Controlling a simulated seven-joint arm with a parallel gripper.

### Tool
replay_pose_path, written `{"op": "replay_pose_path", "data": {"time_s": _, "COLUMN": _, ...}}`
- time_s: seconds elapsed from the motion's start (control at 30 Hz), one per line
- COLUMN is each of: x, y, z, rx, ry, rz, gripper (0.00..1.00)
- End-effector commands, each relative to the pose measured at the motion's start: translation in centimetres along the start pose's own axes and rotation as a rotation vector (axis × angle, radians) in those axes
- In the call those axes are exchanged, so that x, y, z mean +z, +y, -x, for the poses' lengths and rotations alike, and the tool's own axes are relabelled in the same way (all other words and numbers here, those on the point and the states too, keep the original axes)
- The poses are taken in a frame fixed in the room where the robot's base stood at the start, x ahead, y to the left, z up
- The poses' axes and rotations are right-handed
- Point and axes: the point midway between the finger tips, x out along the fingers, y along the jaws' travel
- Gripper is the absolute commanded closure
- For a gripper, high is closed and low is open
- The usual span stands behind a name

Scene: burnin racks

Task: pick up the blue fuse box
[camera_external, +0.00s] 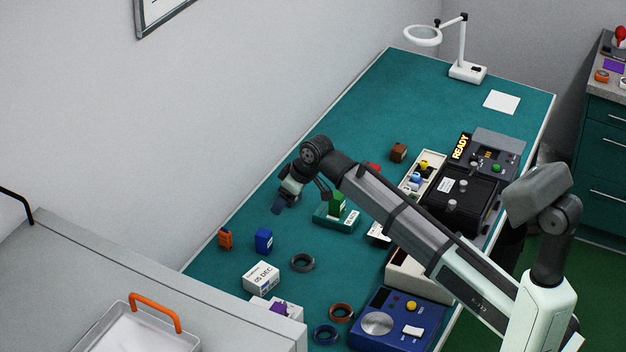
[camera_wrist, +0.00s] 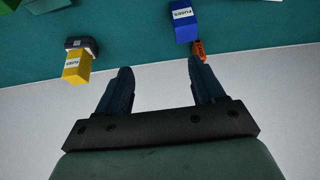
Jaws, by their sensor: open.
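The blue fuse box (camera_external: 264,243) stands on the teal bench mat, toward the front left edge. In the wrist view the blue fuse box (camera_wrist: 183,27) is at the top, right of centre, with a white "FUSES" label. My gripper (camera_external: 279,207) is above the mat, behind and slightly right of the box in the outside view. In the wrist view my gripper (camera_wrist: 162,80) has its two fingers wide apart with nothing between them. The box lies beyond the fingertips, apart from them.
An orange box (camera_external: 225,239) stands close left of the blue one. A wall borders the mat's left edge.

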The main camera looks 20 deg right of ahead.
Motion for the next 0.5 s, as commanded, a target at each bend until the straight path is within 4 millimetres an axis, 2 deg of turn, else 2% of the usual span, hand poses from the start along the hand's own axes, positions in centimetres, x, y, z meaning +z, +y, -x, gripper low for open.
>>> {"op": "replay_pose_path", "data": {"time_s": 0.03, "x": 0.0, "y": -1.5, "z": 0.0, "rx": -0.005, "ry": -0.020, "rz": 0.013, "gripper": 0.32}}
{"op": "replay_pose_path", "data": {"time_s": 0.1, "x": 0.2, "y": -3.0, "z": 0.0, "rx": -0.009, "ry": -0.044, "rz": 0.023, "gripper": 0.32}}
{"op": "replay_pose_path", "data": {"time_s": 0.2, "x": 0.3, "y": -4.2, "z": 0.0, "rx": -0.010, "ry": -0.064, "rz": 0.032, "gripper": 0.32}}
{"op": "replay_pose_path", "data": {"time_s": 0.37, "x": 0.5, "y": -4.6, "z": -1.1, "rx": -0.011, "ry": -0.075, "rz": 0.035, "gripper": 0.32}}
{"op": "replay_pose_path", "data": {"time_s": 0.5, "x": 0.7, "y": -4.6, "z": -3.4, "rx": -0.011, "ry": -0.075, "rz": 0.035, "gripper": 0.32}}
